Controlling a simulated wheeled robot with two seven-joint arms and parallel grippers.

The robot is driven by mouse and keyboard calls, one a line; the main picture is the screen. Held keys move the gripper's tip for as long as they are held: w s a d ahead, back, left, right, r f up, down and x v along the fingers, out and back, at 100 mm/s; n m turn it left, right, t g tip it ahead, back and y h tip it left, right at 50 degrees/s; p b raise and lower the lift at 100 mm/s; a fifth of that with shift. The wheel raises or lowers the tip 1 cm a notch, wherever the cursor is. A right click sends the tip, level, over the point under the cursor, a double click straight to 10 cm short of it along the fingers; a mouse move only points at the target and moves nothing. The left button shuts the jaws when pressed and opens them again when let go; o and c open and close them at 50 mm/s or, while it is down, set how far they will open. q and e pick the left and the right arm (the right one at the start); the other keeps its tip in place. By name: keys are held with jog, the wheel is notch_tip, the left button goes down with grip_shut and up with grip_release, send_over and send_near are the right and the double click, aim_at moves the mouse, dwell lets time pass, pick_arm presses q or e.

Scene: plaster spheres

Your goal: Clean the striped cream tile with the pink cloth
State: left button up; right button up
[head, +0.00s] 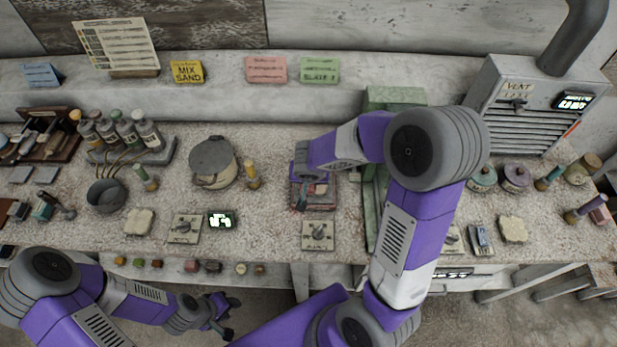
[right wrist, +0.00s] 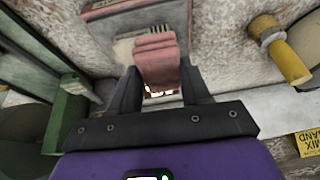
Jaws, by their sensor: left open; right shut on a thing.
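The pink cloth (right wrist: 157,62) is folded between the fingers of my right gripper (right wrist: 155,88), which is shut on it. In the right wrist view the cloth overlaps a pale cream tile (right wrist: 124,50) lying on a reddish base (right wrist: 135,25). I cannot tell whether the cloth touches the tile, and its stripes are not clear. In the head view my right gripper (head: 311,180) is over the reddish base (head: 318,207) at the middle of the bench and hides most of the tile. My left gripper (head: 222,318) is open and empty, low in front of the bench.
A yellow-topped bottle (head: 252,175) and a lidded pot (head: 213,163) stand left of the tile. A green frame (head: 395,97) is close on its right, partly behind my right arm. A switch plate (head: 318,235) lies in front. Bare bench (head: 275,225) shows at the front left.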

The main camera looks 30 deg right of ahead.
jog(key=shift+f+b, duration=0.6)
jog(key=shift+b, duration=0.1)
